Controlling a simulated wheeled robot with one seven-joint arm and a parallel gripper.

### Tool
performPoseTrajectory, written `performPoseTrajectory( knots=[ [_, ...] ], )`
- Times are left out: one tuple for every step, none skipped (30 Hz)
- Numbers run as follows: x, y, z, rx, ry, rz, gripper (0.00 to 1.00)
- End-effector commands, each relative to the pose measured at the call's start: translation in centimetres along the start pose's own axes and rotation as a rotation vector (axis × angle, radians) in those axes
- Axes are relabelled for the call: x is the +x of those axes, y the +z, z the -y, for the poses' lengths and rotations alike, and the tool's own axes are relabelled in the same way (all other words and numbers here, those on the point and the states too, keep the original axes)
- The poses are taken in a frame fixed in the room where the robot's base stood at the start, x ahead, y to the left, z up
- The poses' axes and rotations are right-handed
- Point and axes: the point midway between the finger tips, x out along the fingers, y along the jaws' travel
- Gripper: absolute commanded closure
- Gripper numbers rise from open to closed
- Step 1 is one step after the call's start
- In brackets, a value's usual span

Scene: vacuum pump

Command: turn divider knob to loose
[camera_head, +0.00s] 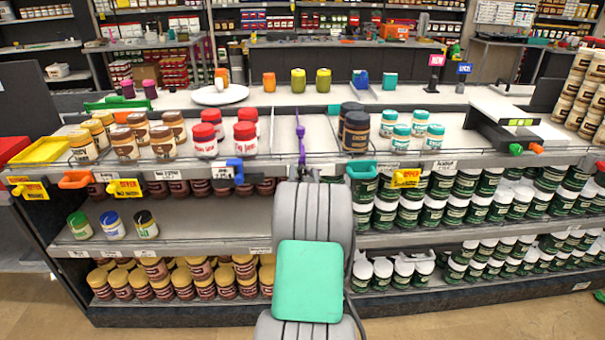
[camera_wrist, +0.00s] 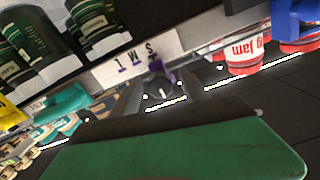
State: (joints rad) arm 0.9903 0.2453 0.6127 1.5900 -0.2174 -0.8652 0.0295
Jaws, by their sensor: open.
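A purple divider (camera_head: 300,135) stands upright on the top shelf, between the red-lidded jars and the dark-lidded jars. Its lower end is at the shelf's front edge, just above my arm. In the wrist view a dark purple knob (camera_wrist: 161,85) with a short white mark sits in front of a white label (camera_wrist: 140,58) with purple letters. My gripper (camera_wrist: 160,98) is open, its dark fingers on either side of the knob in the picture. I cannot tell whether they touch it.
Red-lidded jars (camera_head: 205,141) stand left of the divider and dark-lidded jars (camera_head: 356,132) right of it. A blue clamp-like part (camera_head: 235,168) and a teal one (camera_head: 361,170) sit on the shelf's front edge close by. Green jars (camera_head: 420,215) fill the lower right shelf.

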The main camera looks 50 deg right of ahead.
Motion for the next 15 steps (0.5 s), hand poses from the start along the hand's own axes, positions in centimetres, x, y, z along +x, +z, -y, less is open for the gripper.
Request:
performPoseTrajectory(
  knots=[
    [-0.01,0.00,0.00,0.000,0.000,0.000,0.48],
    [-0.02,0.00,0.00,0.000,0.000,0.000,0.49],
    [-0.02,0.00,0.00,0.000,0.000,0.000,0.52],
    [-0.02,-0.01,0.00,0.000,0.000,0.000,0.54],
    [-0.03,-0.01,0.00,0.000,0.000,0.000,0.57],
    [-0.03,-0.01,0.00,0.000,0.000,0.000,0.60],
    [-0.03,-0.01,0.00,0.000,0.000,0.000,0.63],
    [-0.03,-0.01,0.00,0.000,0.000,0.000,0.65],
    [-0.04,-0.02,0.00,0.000,0.000,0.000,0.68],
    [-0.04,-0.02,0.01,0.000,0.000,0.000,0.71],
    [-0.04,-0.02,0.01,0.000,0.000,0.000,0.73],
    [-0.04,-0.02,0.00,0.000,0.000,0.000,0.76],
    [-0.04,-0.02,0.00,0.000,0.000,0.000,0.79],
    [-0.04,-0.02,0.00,0.000,0.000,0.000,0.81],
    [-0.04,-0.02,-0.01,0.000,0.000,0.000,0.85]
  ],
)
